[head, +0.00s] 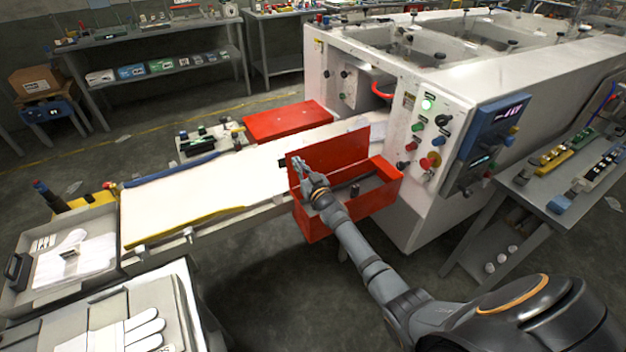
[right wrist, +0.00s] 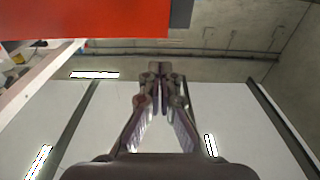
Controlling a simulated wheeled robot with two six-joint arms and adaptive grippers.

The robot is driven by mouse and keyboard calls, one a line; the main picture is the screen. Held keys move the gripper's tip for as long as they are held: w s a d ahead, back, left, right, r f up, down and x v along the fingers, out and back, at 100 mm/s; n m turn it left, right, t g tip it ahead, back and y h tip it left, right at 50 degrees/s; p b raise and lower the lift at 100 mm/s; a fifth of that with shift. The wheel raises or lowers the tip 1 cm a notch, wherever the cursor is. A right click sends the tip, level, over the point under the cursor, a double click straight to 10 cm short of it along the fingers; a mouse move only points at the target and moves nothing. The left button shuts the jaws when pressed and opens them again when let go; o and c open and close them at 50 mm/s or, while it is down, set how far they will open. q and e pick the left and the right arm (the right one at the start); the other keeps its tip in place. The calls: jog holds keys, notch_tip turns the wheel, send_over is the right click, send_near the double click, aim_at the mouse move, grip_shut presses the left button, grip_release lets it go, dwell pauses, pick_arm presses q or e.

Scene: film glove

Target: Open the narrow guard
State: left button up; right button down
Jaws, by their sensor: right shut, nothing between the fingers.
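A red guard (head: 372,134) stands at the near side of the white machine's mouth, beside the white conveyor. Its flat panel is upright above an open-topped red box (head: 352,206), with a dark knob inside. A second red guard (head: 288,121) lies flat on the far side of the conveyor. I cannot tell from their looks which is called narrow. My right gripper (head: 298,162) is shut and empty, in front of the upright panel's left part; contact is unclear. In the right wrist view the closed fingers (right wrist: 160,68) show below a red surface (right wrist: 85,18). My left gripper is out of view.
The white machine (head: 425,180) with its buttons and blue control panel (head: 490,140) stands right of the guard. The white conveyor (head: 215,185) runs left. Trays with white gloves (head: 75,255) are at lower left. A side table (head: 560,180) is at right.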

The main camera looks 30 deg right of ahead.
jog(key=shift+s+b, duration=0.7)
jog(key=shift+s, duration=3.45)
jog(key=s+f+g, duration=0.1)
jog(key=f, duration=0.5)
jog(key=s+d+f+g, duration=0.1)
jog(key=s+f+g, duration=0.1)
jog(key=f, duration=0.4)
jog(key=s+d+f+g+h, duration=0.1)
jog(key=s+f, duration=0.1)
jog(key=f, duration=0.4)
jog(key=shift+s+d+f+m+g, duration=0.15)
jog(key=shift+s+f+m+g, duration=0.05)
jog(key=shift+s+m+g, duration=0.1)
jog(key=s+f+g, duration=0.8)
jog(key=s+f, duration=1.7)
jog(key=f, duration=0.1)
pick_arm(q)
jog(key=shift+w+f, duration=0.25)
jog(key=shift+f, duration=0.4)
pick_arm(e)
jog(key=s+a+f+g, duration=0.1)
jog(key=s+f+g, duration=0.1)
jog(key=s, duration=0.8)
jog(key=s+a+f+g, duration=0.2)
jog(key=s+f, duration=0.3)
jog(key=s, duration=0.5)
jog(key=shift+s+g, duration=0.35)
jog(key=shift+g, duration=0.25)
